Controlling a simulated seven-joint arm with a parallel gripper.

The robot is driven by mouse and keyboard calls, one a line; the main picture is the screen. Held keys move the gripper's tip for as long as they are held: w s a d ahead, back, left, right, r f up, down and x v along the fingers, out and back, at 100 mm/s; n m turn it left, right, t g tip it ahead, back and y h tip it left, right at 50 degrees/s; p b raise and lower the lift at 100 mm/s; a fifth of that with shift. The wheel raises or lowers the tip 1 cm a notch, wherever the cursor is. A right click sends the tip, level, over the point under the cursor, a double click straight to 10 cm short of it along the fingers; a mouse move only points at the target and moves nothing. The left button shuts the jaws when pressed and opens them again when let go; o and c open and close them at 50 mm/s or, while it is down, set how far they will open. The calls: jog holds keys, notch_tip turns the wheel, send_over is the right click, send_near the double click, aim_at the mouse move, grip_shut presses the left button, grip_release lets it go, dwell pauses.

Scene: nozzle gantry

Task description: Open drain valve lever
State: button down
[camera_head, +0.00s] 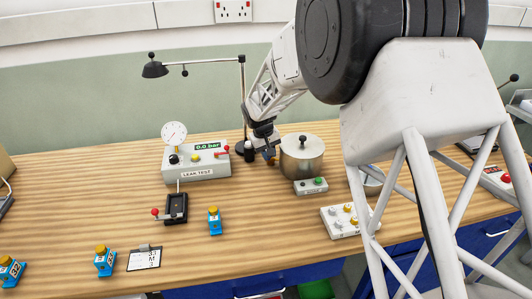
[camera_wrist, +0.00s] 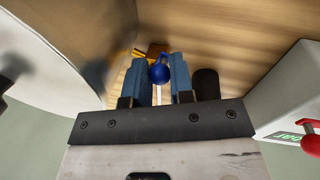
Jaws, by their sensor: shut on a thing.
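The drain valve lever has a blue ball knob (camera_wrist: 160,73), and a brass-coloured valve body (camera_wrist: 157,48) shows just beyond it in the wrist view. My gripper (camera_wrist: 160,80) has its blue fingers closed around the lever, with the knob between them. A thin pale rod runs back from the knob between the fingers. In the head view my gripper (camera_head: 267,146) reaches down at the left side of the steel pot (camera_head: 302,162), and the lever is mostly hidden there.
The grey leak test box (camera_head: 197,166), with a gauge (camera_head: 174,134) and a red knob (camera_head: 226,149), stands left of my gripper. A dark cylinder (camera_wrist: 206,84) stands close beside the fingers. A small button box (camera_head: 311,186) sits before the pot. The front-left bench is partly clear.

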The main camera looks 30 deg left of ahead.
jog(key=shift+w+d+n, duration=0.1)
jog(key=shift+d+n, duration=0.15)
jog(key=shift+n, duration=0.5)
jog(key=shift+w+d+n, duration=0.1)
jog(key=shift+d+n, duration=0.1)
jog(key=shift+n, duration=0.55)
jog(key=shift+y, duration=0.3)
jog(key=c, duration=1)
grip_release()
jog(key=shift+m, duration=0.3)
